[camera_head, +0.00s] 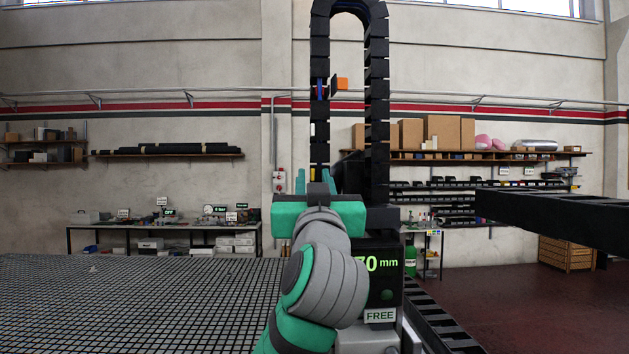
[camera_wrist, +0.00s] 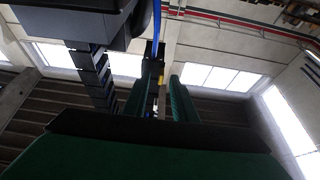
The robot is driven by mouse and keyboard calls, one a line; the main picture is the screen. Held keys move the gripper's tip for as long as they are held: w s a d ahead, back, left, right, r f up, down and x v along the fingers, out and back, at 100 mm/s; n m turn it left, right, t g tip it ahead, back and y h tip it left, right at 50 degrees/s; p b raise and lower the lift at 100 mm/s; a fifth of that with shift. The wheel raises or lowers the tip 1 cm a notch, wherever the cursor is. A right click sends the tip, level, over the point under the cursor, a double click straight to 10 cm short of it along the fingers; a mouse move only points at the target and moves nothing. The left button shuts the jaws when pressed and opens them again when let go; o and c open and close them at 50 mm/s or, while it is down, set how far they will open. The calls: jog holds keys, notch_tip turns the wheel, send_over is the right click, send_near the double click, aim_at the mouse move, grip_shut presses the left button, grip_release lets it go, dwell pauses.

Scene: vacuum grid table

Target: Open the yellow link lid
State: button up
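A black link chain (camera_head: 376,110) hangs in a tall upright loop at the picture's centre. A small yellow patch, likely the yellow link lid, shows on its left run in the wrist view (camera_wrist: 161,82). My gripper (camera_head: 312,174), green and grey, points up at the left run's lower part, seen from behind. Its two fingers stand apart in the wrist view (camera_wrist: 159,88), with the yellow patch in line with the gap. I cannot tell whether they touch the chain. Higher up, an orange lid (camera_head: 342,84) sticks out to the right beside a blue cable (camera_head: 320,88).
A black box with a green "mm" display and a "FREE" label (camera_head: 380,316) stands right of my arm. A dark grid table (camera_head: 150,300) fills the lower left. A black beam (camera_head: 560,222) juts in from the right. Shelves and benches line the back wall.

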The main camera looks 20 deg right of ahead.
jog(key=shift+w, duration=0.2)
jog(key=shift+a, duration=0.1)
grip_shut()
jog(key=shift+s+y, duration=0.1)
jog(key=shift+y, duration=0.3)
jog(key=n+y, duration=0.1)
jog(key=y, duration=0.2)
jog(key=s+d+n+y, duration=0.1)
jog(key=n+y, duration=0.1)
jog(key=y, duration=0.1)
jog(key=d+n+y, duration=0.1)
jog(key=n+y, duration=0.1)
jog(key=y, duration=0.1)
jog(key=shift+s+d+y, duration=0.15)
jog(key=shift+s+y, duration=0.15)
jog(key=shift+s, duration=0.05)
jog(key=shift+s+d+n+g+y, duration=0.15)
jog(key=shift+d+n+g+y, duration=0.25)
jog(key=shift+n+g+y, duration=0.8)
jog(key=shift+s+d+n+g+y, duration=0.1)
jog(key=shift+d+n+y, duration=0.4)
jog(key=shift+y, duration=1.35)
jog(key=shift+s+d+n+g+y, duration=0.2)
jog(key=shift+n+g+y, duration=0.4)
jog(key=shift+n+y, duration=0.75)
jog(key=shift+y, duration=0.4)
jog(key=shift+w, duration=0.1)
grip_release()
